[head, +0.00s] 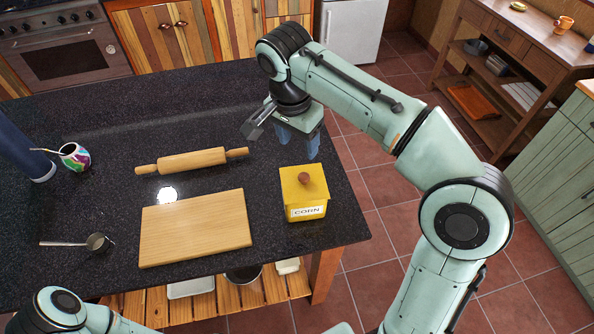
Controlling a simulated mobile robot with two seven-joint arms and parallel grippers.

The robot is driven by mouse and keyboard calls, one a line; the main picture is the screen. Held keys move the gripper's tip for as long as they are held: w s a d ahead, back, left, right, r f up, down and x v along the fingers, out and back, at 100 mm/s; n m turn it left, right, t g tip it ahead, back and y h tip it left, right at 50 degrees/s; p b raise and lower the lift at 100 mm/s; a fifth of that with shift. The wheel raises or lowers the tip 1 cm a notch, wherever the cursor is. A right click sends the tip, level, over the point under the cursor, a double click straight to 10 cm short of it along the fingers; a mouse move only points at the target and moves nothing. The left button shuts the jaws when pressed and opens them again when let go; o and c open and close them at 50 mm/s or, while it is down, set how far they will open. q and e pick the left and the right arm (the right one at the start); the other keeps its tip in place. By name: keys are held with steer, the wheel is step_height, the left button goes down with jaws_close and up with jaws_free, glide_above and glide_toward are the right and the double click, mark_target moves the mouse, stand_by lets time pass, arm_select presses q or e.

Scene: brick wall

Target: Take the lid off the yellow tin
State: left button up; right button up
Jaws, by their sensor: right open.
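The yellow tin (306,212), labelled CORN, stands upright near the right edge of the dark counter. Its square yellow lid (290,189) sits on top and has a round brown knob in the middle. My right gripper (298,146) is behind the tin in the head view, above the counter's right side. Its fingers point down, spread apart and empty, clear of the lid. Part of my left arm shows at the bottom left, but its gripper is out of view.
A cutting board (195,230) lies left of the tin, with a rolling pin (192,161) behind it. A metal scoop (97,242), a colourful cup (75,157) and a dark blue object (20,150) are further left. The counter's right edge is close to the tin.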

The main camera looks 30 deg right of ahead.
steer(key=b, duration=0.1)
glide_above(304, 176)
steer(key=f, duration=0.4)
steer(key=a+f, duration=0.1)
steer(key=f, duration=0.1)
steer(key=shift+s+f, duration=0.15)
steer(key=shift+s, duration=0.25)
steer(key=shift+w+d+f, duration=0.1)
steer(key=shift+w+f, duration=0.15)
steer(key=shift+f, duration=0.25)
steer(key=f, duration=0.3)
steer(key=f+b, duration=0.1)
steer(key=shift+d+f, duration=0.3)
steer(key=shift+f, duration=0.1)
arm_select(q)
steer(key=s+f, duration=0.3)
arm_select(e)
steer(key=shift+w, duration=0.1)
steer(key=c, duration=1.1)
